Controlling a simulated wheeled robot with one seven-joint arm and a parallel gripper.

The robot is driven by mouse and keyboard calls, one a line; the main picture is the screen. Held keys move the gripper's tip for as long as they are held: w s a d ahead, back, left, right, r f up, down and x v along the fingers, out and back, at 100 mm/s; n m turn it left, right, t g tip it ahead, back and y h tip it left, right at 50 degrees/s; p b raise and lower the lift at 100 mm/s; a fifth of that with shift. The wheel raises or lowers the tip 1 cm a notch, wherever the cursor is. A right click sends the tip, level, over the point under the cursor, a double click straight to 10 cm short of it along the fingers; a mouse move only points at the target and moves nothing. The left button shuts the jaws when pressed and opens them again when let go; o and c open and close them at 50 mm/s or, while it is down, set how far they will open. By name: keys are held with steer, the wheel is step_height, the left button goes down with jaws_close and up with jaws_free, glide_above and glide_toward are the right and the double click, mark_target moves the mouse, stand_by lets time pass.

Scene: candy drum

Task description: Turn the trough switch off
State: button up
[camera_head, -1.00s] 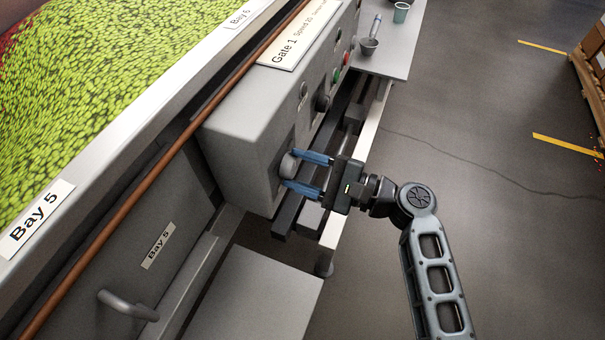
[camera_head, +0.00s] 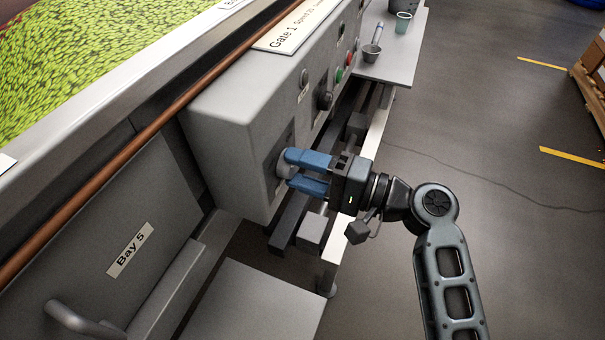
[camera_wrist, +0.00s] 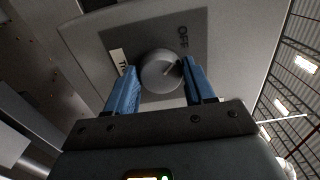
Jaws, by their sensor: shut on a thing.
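The trough switch is a round grey knob (camera_head: 284,165) on a dark plate at the near end of the grey control box. In the wrist view the knob (camera_wrist: 160,72) sits between my blue fingertips, with a dark pointer line slanting to the upper right. The word OFF (camera_wrist: 183,36) is printed above and to the right of it. A partly hidden white label (camera_wrist: 122,62) starting with "T" is at its left. My gripper (camera_head: 298,172) is shut on the knob, one finger on each side. I cannot tell whether the pointer lines up exactly with OFF.
The control box (camera_head: 235,140) carries a black knob (camera_head: 325,99), a green button (camera_head: 339,75) and a red button (camera_head: 350,57) farther along. A grey shelf (camera_head: 395,62) holds small cups.

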steer(key=shift+f, duration=0.1)
stand_by(0.3)
steer(key=o, duration=1)
steer(key=v, duration=0.7)
steer(key=shift+d, duration=0.4)
steer(key=shift+s, duration=0.1)
